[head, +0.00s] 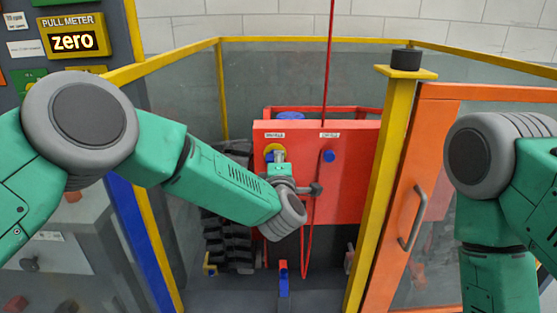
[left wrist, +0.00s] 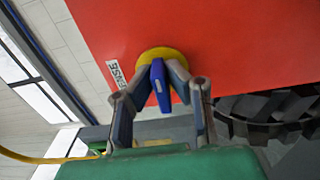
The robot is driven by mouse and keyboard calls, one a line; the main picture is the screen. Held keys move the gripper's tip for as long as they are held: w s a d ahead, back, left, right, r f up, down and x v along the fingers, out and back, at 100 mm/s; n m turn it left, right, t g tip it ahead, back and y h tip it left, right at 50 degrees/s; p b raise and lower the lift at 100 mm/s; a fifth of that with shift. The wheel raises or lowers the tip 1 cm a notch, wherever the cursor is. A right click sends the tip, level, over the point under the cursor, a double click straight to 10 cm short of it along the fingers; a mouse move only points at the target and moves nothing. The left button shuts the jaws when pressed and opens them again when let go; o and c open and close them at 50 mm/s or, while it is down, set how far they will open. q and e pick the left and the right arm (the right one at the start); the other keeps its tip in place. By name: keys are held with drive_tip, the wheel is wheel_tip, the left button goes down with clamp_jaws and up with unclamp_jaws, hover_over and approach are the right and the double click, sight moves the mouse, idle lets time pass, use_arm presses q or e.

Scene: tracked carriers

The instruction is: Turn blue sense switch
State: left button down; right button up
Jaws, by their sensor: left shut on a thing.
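The blue sense switch (left wrist: 160,88) is a blue handle on a round yellow base (left wrist: 162,54), fixed to a red panel (left wrist: 215,35). A white label, partly readable as "SENSE", is beside it. My left gripper (left wrist: 162,74) has its two fingers on either side of the blue handle, shut on it. In the head view the yellow base (head: 270,151) shows at the upper left of the red panel, and my left gripper (head: 276,160) is in front of it, hiding most of the switch. My right gripper is out of view; only its arm shows at the right.
A second blue knob (head: 328,156) is to the right on the panel, near a hanging red cord (head: 326,70). A black tracked wheel (head: 228,236) is below left. Yellow posts (head: 385,180) and an orange door (head: 400,238) bound the right side. A console with a "zero" meter (head: 73,41) stands at left.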

use_arm(q)
drive_tip(key=shift+s+d+f, duration=0.2)
drive_tip(key=shift+d+f, duration=0.05)
drive_tip(key=shift+f, duration=0.15)
drive_tip(key=c, duration=1.6)
unclamp_jaws()
drive_tip(key=shift+w+r, duration=0.1)
drive_tip(key=shift+r, duration=0.05)
drive_tip(key=s, duration=1.2)
drive_tip(key=shift+d, duration=0.1)
